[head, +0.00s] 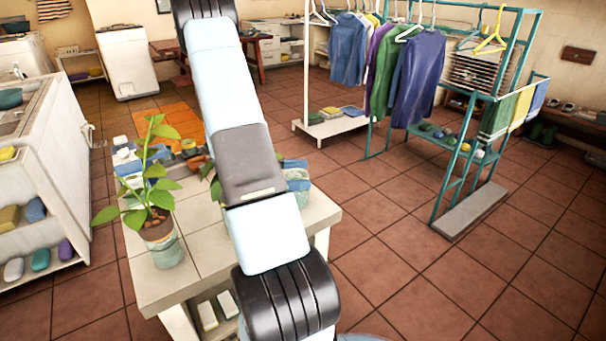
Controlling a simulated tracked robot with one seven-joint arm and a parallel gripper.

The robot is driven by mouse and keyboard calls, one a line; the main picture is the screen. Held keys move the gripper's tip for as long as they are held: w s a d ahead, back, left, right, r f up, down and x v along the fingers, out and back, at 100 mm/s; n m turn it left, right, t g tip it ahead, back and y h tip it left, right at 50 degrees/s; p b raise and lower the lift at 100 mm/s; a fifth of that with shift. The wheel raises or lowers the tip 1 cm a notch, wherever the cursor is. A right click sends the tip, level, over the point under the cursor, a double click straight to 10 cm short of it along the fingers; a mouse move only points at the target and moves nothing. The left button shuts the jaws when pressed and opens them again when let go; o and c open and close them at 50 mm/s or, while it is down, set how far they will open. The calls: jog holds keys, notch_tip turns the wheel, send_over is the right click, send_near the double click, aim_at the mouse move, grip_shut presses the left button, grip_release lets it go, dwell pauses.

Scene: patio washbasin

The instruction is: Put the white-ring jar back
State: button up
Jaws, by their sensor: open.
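My gripper is not in view; my arm runs up across the middle and leaves at the top edge. A pale green jar (298,183) with a light rim stands on the tiled table (205,240), just right of my arm and partly hidden by it. I cannot tell for sure which of these is the white-ring jar. My arm hides the middle of the table.
Small items and an orange bowl (196,163) crowd the table's back left. A teal clothes rack (445,170) with shirts stands right. A white washbasin unit (60,150) stands left. An orange mat (178,121) lies behind the table. The tiled floor at front right is clear.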

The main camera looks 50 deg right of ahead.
jog(key=v, duration=1.1)
jog(key=shift+a, duration=0.2)
